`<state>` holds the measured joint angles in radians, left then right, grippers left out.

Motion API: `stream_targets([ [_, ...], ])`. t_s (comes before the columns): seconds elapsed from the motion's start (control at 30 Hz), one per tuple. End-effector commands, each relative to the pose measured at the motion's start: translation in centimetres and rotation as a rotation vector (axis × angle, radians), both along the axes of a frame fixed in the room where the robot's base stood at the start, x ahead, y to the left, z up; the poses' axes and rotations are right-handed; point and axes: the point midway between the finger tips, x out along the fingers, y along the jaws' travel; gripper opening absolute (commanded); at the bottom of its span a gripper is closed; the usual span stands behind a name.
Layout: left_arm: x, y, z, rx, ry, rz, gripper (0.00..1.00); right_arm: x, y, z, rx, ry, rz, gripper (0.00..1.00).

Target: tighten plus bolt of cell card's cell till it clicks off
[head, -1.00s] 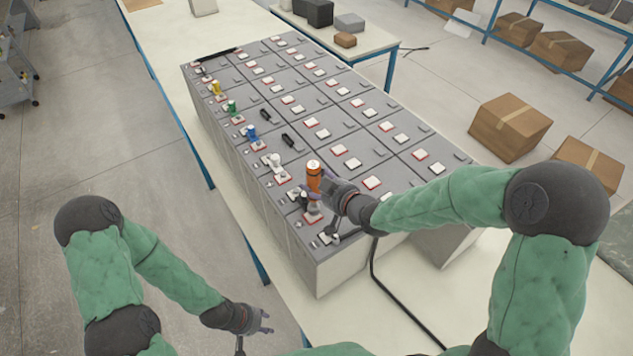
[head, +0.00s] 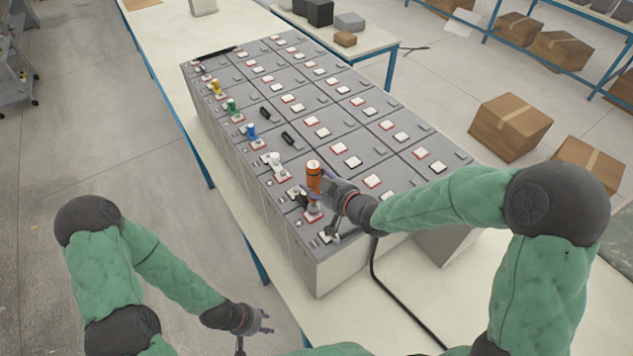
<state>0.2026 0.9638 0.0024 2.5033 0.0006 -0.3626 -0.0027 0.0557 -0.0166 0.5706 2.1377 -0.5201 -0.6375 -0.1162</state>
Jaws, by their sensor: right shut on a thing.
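The battery cells form a grey block (head: 352,215) in rows on the table, with red-edged and black-edged terminal pads on their tops. My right gripper (head: 318,190) is shut on an orange-topped tool (head: 314,172), held upright over a red-edged pad (head: 314,215) at the near left corner of the block. Whether the tool's lower end sits on a bolt is too small to tell. My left gripper (head: 263,322) is empty and apart from the cells, low beside the table's left edge; its fingers look spread. I cannot make out a cell card.
White (head: 275,160), blue (head: 251,131), green (head: 232,105) and yellow (head: 215,86) capped things stand along the left row of cells. Black pieces (head: 288,138) lie on the tops. A black cable (head: 375,272) runs over the table (head: 350,310) at the right.

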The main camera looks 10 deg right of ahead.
Motion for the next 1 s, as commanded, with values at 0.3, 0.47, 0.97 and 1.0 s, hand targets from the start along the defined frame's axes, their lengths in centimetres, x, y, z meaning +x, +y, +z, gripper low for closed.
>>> stream_targets([
  [0.3,0.00,0.00,-0.33,0.000,0.000,0.000,0.40,0.07,-0.01,0.05,0.000,-0.003,-0.001,0.00],
  [0.47,0.00,0.00,-0.49,0.000,0.000,0.000,0.40,0.05,0.00,-0.02,0.000,-0.002,0.000,0.00],
  [0.97,0.00,0.01,-0.70,0.000,0.000,0.000,0.40,0.00,0.01,-0.13,0.000,0.000,0.000,0.00],
  [1.0,0.00,0.00,-0.73,0.000,0.000,0.000,0.40,0.00,0.01,-0.14,0.000,0.000,0.000,0.00],
])
